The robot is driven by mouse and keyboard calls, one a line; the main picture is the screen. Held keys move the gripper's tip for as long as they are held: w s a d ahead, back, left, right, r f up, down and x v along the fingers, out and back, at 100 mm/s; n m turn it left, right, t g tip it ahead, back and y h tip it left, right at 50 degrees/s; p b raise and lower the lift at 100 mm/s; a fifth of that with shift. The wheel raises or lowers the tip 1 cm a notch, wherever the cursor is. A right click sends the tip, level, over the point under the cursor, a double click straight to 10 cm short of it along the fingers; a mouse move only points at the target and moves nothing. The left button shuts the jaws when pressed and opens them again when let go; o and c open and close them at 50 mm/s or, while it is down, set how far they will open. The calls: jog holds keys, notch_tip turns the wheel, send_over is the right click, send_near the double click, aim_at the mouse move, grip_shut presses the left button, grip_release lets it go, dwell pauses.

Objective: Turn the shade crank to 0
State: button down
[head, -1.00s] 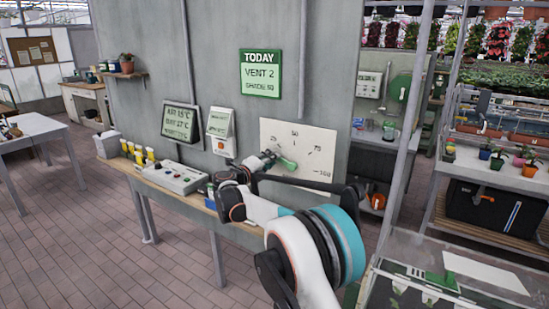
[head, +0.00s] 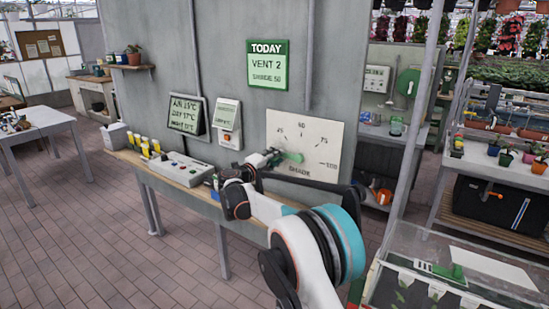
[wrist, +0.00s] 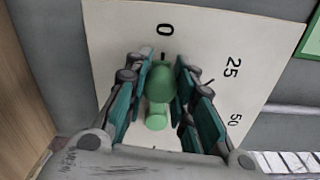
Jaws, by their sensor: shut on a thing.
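The shade crank (head: 291,157) is green and stands on a white dial plate (head: 326,127) on the grey wall. The plate carries marks around an arc, with 25, 50, 75 and 100 readable in the head view. My gripper (head: 270,158) covers the left part of the dial. In the wrist view, my gripper (wrist: 160,92) has its fingers on both sides of the green crank (wrist: 160,84). The held part lies in line with the 0 mark, just below its tick. A second green part shows nearer the palm. The crank's base is partly hidden.
A green TODAY sign (head: 268,65) above reads VENT 2 and a shade value that looks like 50. A glass case (head: 440,270) stands front right.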

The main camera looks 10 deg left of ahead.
jog(key=shift+f, duration=0.1)
jog(key=c, duration=1.3)
grip_release()
jog(key=shift+w+d, duration=0.1)
jog(key=shift+w, duration=0.05)
jog(key=v, duration=1.2)
